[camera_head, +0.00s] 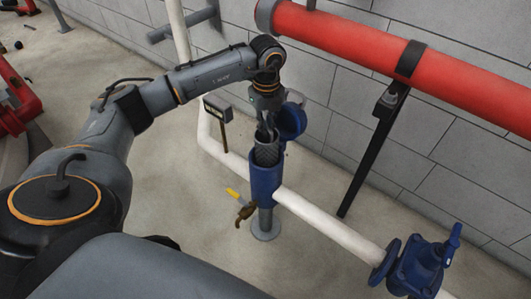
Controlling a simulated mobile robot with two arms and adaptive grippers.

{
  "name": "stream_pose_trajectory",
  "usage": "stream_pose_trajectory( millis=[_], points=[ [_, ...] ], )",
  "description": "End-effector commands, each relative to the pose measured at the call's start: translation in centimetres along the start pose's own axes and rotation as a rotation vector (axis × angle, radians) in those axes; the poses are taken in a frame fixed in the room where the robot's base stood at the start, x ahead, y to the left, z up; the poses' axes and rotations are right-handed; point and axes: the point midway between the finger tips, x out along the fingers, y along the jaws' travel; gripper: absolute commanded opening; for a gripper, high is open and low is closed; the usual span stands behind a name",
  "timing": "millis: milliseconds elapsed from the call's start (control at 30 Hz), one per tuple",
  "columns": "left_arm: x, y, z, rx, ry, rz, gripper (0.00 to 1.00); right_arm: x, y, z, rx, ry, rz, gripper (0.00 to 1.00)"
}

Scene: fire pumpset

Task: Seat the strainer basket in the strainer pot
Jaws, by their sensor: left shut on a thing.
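The strainer basket (266,153) is a dark mesh cylinder, upright at the pot's mouth. Its lower end is hidden by the pot's front wall, so I cannot tell how deep it sits. My left gripper (264,134) points down from above and is shut on the top of the basket. My right gripper is not in view.
A large red pipe (420,72) runs along the block wall, held by a black strut (372,150). A brass valve with a yellow handle (240,205) sticks out left of the pot. A blue valve (418,268) stands at the lower right.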

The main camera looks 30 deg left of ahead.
Motion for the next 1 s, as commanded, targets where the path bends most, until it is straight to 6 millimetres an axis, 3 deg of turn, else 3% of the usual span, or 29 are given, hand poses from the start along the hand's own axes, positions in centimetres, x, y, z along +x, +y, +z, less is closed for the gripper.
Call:
stream_pose_trajectory(
  millis=[33,133,467,700,1000],
  points=[
    [1.6,0.0,-0.1,0.000,0.001,0.002,0.00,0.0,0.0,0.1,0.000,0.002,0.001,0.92],
    [3.6,0.0,-0.1,0.001,0.002,0.001,0.00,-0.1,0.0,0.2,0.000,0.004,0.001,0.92],
    [6.3,-0.1,0.0,0.002,0.001,-0.001,0.00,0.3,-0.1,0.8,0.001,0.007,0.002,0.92],
    [10.1,-0.1,-0.1,0.002,0.001,-0.001,0.00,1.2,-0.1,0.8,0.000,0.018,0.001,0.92],
    [10.3,-0.1,0.0,0.003,0.000,-0.003,0.00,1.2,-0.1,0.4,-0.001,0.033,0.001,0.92]
  ],
)
